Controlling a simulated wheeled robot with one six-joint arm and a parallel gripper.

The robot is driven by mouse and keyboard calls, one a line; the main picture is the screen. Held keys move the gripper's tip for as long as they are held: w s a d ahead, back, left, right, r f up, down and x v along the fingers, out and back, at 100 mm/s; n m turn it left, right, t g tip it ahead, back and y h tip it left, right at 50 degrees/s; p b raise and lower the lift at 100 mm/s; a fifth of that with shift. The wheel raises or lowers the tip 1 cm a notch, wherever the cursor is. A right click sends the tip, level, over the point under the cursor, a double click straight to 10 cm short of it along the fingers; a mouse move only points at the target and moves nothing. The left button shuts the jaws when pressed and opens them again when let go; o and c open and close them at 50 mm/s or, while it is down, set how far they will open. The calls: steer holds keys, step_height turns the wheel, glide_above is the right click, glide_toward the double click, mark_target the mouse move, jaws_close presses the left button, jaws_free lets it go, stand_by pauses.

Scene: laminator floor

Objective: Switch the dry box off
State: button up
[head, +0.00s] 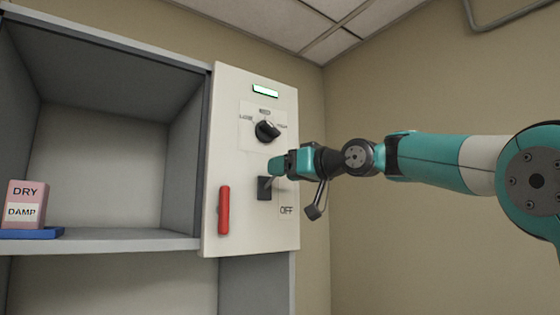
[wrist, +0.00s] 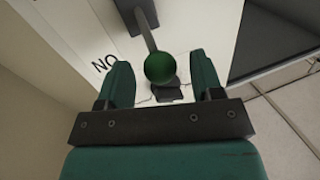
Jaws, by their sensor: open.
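The dry box's control panel (head: 228,130) is a pale upright plate. Its lever switch has a dark base (head: 265,188), with a stem slanting up toward my gripper (head: 276,165). "OFF" (head: 286,210) is printed below and right of the base. In the wrist view the stem (wrist: 147,38) ends in a green ball (wrist: 160,68). An upside-down "ON" label (wrist: 105,63) is beside the ball, so the lever points to the ON side. My gripper (wrist: 162,80) is open, with a finger on either side of the ball and gaps between. In the head view my gripper hides the ball.
A black dial (head: 268,130) and a lit green-white display (head: 265,91) are above the lever. A red handle (head: 224,210) is left of it. A pink "DRY/DAMP" block (head: 26,204) is on a blue base (head: 32,233) in the open compartment.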

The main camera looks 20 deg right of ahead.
steer(key=shift+x, duration=1)
